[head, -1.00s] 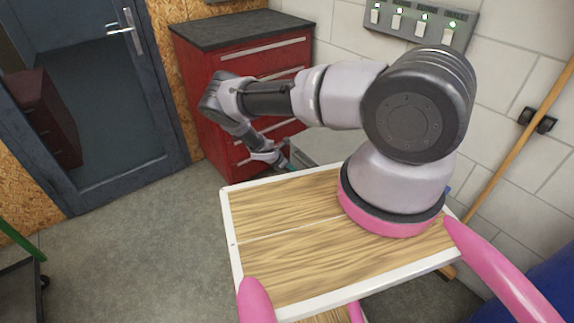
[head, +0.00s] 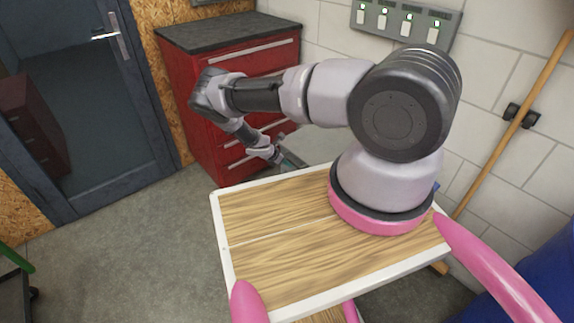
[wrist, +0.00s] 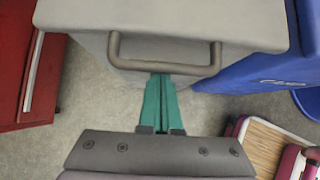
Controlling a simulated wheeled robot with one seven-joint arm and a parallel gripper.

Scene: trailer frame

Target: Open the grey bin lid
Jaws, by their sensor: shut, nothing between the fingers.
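The grey bin's lid (wrist: 165,18) fills the top middle of the wrist view, and it looks closed. A grey-brown U-shaped handle (wrist: 165,67) stands out from its front edge. My gripper (wrist: 161,80) has green fingers pressed together with nothing between them. The fingertips end at the handle's bar, near its middle; I cannot tell whether they touch it or lie under it.
A red drawer cabinet (head: 185,90) stands left of the grey bin, and a blue bin (wrist: 250,72) stands right of it in the wrist view. A broom handle (head: 530,105) leans on the wall. Grey floor (head: 130,240) is clear at the left.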

